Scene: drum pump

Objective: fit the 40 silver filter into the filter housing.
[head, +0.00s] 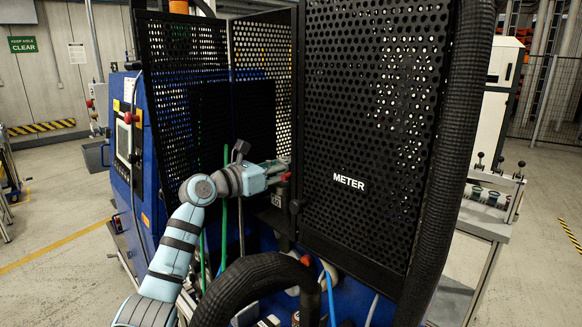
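My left gripper (279,168) is in front of the blue machine, at the left edge of the black perforated door marked METER (375,150). Its fingers are small and partly hidden, so I cannot tell whether they are open or shut or hold anything. A small red part (286,177) shows right by the fingertips, above a dark block on the machine. I cannot make out the silver filter or clearly identify the filter housing. My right gripper is not in view.
A thick black hose (448,150) runs down the right of the door, and another (262,277) arches at the bottom. Green and blue tubes hang near my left arm. A second perforated panel (170,100) stands left. A grey bench (488,215) with small parts is at right.

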